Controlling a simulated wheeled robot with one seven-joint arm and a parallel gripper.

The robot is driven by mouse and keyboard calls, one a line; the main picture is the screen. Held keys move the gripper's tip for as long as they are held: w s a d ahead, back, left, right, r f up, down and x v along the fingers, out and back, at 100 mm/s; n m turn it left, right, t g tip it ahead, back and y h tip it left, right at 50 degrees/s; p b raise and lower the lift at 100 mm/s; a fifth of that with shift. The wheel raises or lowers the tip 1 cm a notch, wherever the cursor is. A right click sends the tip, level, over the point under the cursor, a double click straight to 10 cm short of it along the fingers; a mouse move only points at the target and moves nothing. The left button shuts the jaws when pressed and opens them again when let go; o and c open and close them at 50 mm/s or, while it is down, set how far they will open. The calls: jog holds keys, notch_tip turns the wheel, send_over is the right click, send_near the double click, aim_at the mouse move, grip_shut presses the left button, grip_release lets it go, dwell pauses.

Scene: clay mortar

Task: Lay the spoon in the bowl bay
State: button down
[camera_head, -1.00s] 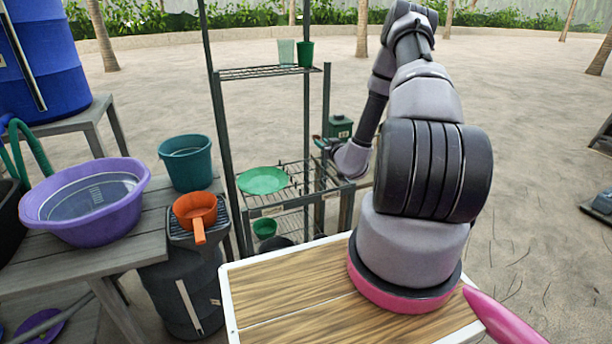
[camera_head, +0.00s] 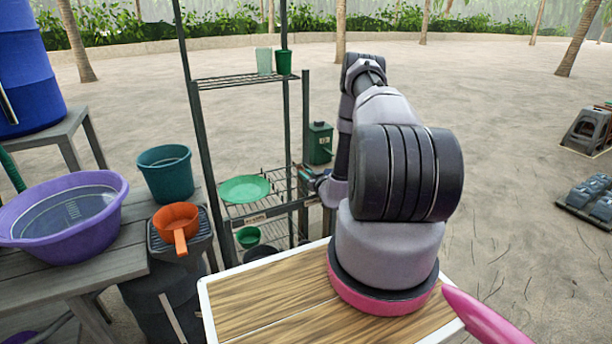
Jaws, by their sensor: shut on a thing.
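My gripper (camera_head: 305,173) is at the right side of the dark wire rack, beside its middle shelf. It is small and partly hidden by my own wrist. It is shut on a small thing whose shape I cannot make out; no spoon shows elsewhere. The middle shelf (camera_head: 283,184) holds a green plate (camera_head: 245,189) and has a pale label on its front edge. Below it, a green bowl (camera_head: 248,237) sits on the lower shelf. I cannot read the labels, so I cannot tell which bay is the bowl bay.
Two cups, one pale (camera_head: 264,60) and one green (camera_head: 284,63), stand on the top shelf. A green tin (camera_head: 320,143) is behind my gripper. A purple basin (camera_head: 62,222), teal bucket (camera_head: 166,172) and orange pan (camera_head: 176,220) are at left. Sand at right is mostly open.

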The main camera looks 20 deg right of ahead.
jog(key=shift+f, duration=0.1)
jog(key=c, duration=0.7)
grip_release()
